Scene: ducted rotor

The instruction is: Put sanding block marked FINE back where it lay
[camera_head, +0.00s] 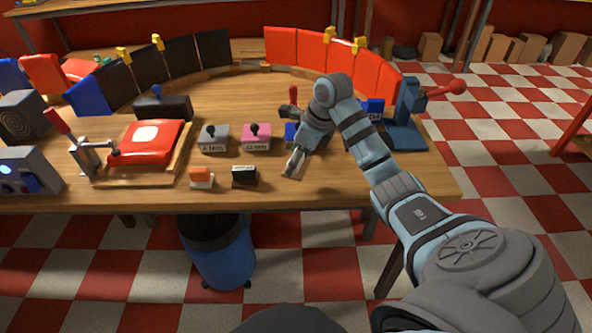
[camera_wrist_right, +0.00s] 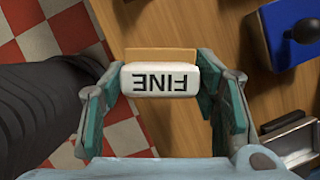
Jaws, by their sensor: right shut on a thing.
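The sanding block marked FINE (camera_wrist_right: 160,80) is white with a tan strip along its far edge. In the right wrist view it sits between the fingers of my right gripper (camera_wrist_right: 160,90), its lettering upside down. My right gripper is shut on it. In the head view my right gripper (camera_head: 294,163) is low over the table's front part, right of the small blocks; the block there is too small to make out clearly. I cannot tell whether the block touches the wooden table (camera_head: 330,195). My left gripper is not in view.
An orange-and-white block (camera_head: 202,177) and a black block with a pale label (camera_head: 244,176) lie to the left. Knobbed grey (camera_head: 213,138) and pink (camera_head: 256,138) blocks stand behind. A blue vise (camera_head: 405,130) stands right. Free wood lies near the front right edge.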

